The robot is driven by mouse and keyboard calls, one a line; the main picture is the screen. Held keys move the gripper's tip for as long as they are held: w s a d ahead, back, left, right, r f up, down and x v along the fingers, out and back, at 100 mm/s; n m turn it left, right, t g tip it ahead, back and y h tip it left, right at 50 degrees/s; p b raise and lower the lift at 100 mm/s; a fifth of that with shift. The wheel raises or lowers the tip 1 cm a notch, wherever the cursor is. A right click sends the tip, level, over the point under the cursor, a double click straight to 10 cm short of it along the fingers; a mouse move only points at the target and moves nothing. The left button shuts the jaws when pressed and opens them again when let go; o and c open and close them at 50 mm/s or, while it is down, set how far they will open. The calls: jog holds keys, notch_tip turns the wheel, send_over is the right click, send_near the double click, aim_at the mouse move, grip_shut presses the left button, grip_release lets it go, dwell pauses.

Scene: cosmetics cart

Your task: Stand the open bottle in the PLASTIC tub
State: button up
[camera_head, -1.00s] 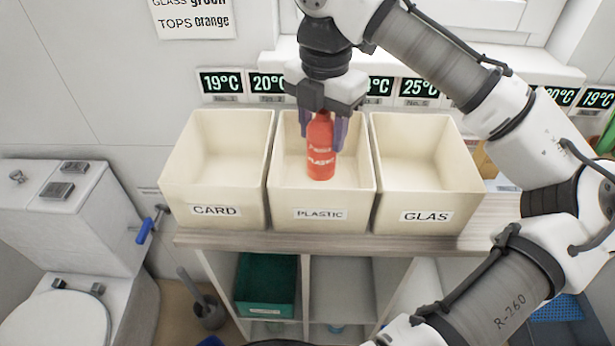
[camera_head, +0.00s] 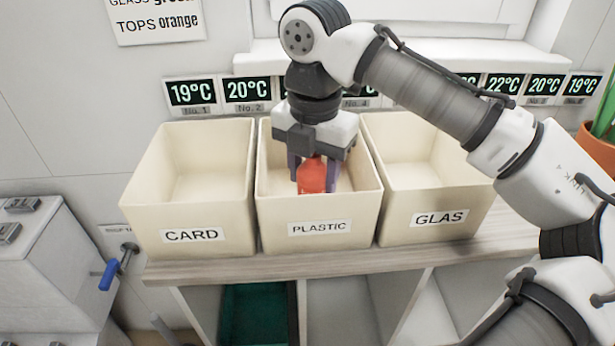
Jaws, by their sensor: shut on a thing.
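The red bottle (camera_head: 312,177) is upright inside the PLASTIC tub (camera_head: 318,243), the middle of three cream tubs. Its lower part is hidden behind the tub's front wall, so I cannot tell whether its base touches the tub floor. My gripper (camera_head: 314,177) points down into the tub and is shut on the upper part of the bottle, with a dark finger on each side. The bottle's top is hidden by the gripper.
The CARD tub (camera_head: 190,247) stands at the left and the GLAS tub (camera_head: 440,231) at the right; both look empty. They stand on a wooden shelf top (camera_head: 220,268). Temperature displays (camera_head: 220,92) line the wall behind. A potted plant (camera_head: 600,145) is at far right.

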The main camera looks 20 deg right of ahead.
jog(key=shift+s+r, duration=0.1)
jog(key=o, duration=1)
jog(key=shift+c, duration=0.2)
notch_tip(320, 180, up, 12)
jog(key=shift+r+p, duration=0.1)
jog(key=shift+p, duration=0.85)
